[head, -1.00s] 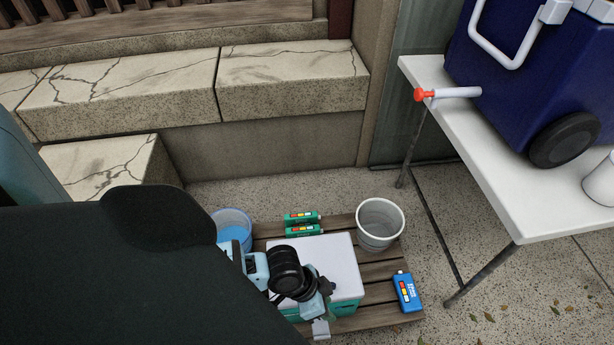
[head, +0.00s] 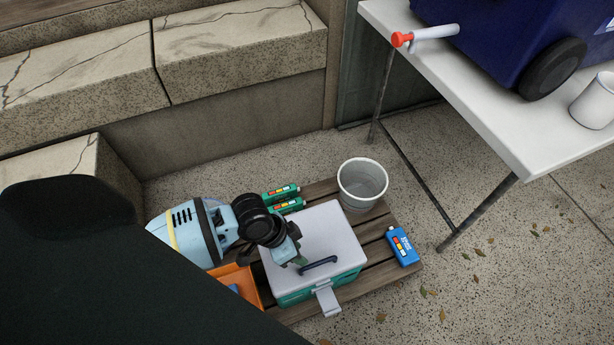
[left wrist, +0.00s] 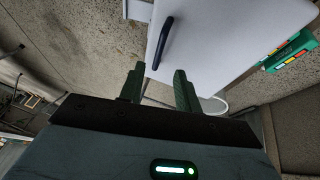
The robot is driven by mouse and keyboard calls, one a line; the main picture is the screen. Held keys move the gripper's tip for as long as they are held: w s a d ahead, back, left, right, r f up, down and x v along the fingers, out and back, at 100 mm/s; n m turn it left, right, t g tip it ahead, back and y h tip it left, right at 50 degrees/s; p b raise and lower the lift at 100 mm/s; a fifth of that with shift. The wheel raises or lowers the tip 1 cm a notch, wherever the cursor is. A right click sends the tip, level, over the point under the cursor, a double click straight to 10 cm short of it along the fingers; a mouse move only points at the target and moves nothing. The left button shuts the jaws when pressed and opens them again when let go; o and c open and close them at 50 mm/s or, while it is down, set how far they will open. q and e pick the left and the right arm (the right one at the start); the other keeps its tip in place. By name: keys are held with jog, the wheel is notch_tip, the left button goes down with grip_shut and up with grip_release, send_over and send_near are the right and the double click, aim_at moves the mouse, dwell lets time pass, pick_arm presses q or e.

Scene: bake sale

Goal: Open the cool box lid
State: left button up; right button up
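The cool box (head: 315,245) is small, with a closed white-grey lid, a green-teal body, a dark curved handle (head: 318,263) on top and a grey latch at the front. It sits on a wooden pallet. In the left wrist view the white lid (left wrist: 213,42) and its dark handle (left wrist: 163,42) lie beyond the fingers. My left gripper (left wrist: 158,85) is open and empty, with the handle beyond and roughly between its two green fingertips. In the head view my left gripper (head: 298,262) is over the lid's left part, close to the handle. My right gripper is not in view.
A grey bucket (head: 362,184), a blue pack (head: 402,246) and green packs (head: 282,193) are around the box on the pallet (head: 372,270). An orange container (head: 237,284) is at its left. A white table (head: 480,110) with a large blue wheeled cooler (head: 490,40) stands at right.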

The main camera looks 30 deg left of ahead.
aim_at(313, 265)
pick_arm(q)
jog(key=b+x, duration=0.3)
jog(key=x, duration=0.3)
jog(key=shift+d+f, duration=0.15)
jog(key=shift+f, duration=0.15)
jog(key=shift+w+d+f, duration=0.15)
jog(key=shift+d+f, duration=0.05)
jog(key=shift+f, duration=0.3)
jog(key=shift+c, duration=0.4)
jog(key=c, duration=0.5)
grip_shut()
